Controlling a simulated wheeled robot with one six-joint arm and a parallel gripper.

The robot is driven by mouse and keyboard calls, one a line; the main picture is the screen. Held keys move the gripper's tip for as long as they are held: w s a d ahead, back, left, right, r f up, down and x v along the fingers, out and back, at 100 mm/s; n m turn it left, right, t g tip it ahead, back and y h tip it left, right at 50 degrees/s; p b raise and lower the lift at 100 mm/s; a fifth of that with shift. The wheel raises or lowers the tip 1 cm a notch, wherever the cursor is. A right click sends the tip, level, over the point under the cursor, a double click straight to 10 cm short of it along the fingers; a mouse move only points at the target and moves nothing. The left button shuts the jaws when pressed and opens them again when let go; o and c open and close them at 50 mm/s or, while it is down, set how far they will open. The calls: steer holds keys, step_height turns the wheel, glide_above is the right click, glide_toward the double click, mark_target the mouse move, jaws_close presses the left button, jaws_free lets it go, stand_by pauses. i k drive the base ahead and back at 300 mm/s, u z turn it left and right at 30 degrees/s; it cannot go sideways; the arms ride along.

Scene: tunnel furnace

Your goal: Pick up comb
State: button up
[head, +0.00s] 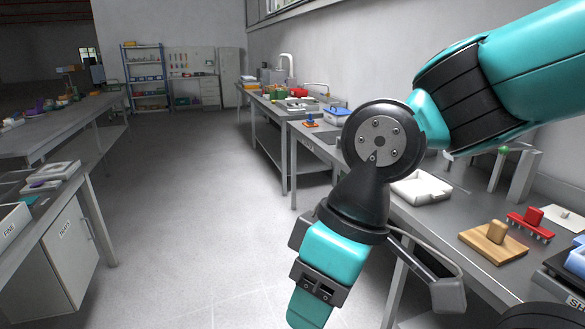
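A wooden block with a knob (492,243) sits just left of the red piece. A white tray (421,188) stands farther back, and a blue item (570,262) is at the right edge. The floor aisle (200,200) is clear, with a bench (60,130) at left.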

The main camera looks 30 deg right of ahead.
mark_target(533, 217)
steer(key=z, duration=0.1)
steer(key=i, duration=1.2)
steer(key=z, duration=1.05)
steer(key=i, duration=0.75)
steer(key=z, duration=1.25)
steer(key=i, duration=0.4)
steer(key=z, duration=0.3)
